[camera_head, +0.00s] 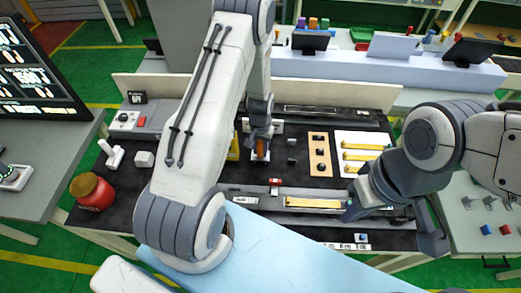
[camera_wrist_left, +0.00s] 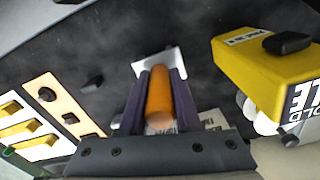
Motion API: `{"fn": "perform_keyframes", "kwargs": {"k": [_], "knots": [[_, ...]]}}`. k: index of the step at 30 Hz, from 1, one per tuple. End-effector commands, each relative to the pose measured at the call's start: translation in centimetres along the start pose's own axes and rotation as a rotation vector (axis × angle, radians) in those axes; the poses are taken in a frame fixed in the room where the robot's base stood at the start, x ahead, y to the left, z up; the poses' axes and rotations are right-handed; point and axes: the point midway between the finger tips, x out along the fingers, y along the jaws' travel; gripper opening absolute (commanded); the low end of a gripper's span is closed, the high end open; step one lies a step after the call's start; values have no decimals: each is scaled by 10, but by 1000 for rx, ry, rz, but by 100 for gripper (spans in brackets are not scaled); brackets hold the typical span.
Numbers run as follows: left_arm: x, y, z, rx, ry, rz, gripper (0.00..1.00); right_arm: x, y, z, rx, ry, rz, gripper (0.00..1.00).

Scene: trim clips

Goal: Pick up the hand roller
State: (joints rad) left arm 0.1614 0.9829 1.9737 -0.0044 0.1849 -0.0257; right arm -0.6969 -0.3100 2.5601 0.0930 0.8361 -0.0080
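The hand roller shows in the left wrist view as an orange handle (camera_wrist_left: 159,103), with a white bracket-like part (camera_wrist_left: 160,66) just beyond it. My left gripper (camera_wrist_left: 160,98) has one dark finger along each side of the handle, with no clear gap, and looks shut on it. In the head view the left gripper (camera_head: 260,134) points down at the orange handle (camera_head: 261,149), over the back middle of the black bench; the arm hides part of that area. My right gripper (camera_head: 392,225) is at the bench's front right, its fingers spread apart and seemingly empty.
A yellow box (camera_wrist_left: 265,75) stands close right of the left gripper in the wrist view. A wooden holder (camera_head: 320,154) and a white board with yellow strips (camera_head: 362,150) lie to the right in the head view. A red jar (camera_head: 92,191) stands at the bench's left.

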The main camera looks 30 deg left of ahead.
Motion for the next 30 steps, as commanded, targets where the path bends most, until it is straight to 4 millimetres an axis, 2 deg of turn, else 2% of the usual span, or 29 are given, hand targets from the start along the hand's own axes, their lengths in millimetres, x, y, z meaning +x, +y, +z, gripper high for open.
{"fn": "perform_keyframes", "kwargs": {"k": [14,17,22,30], "knots": [[-7,0,-2,0,3,0,0,5,0,0,1,0,0,0],[-16,0,-2,0,5,0,0,10,1,0,1,0,0,0],[-40,0,-2,1,7,1,0,24,2,1,4,0,0,0],[-74,59,17,8,6,2,0,46,3,2,8,0,0,0]]}}
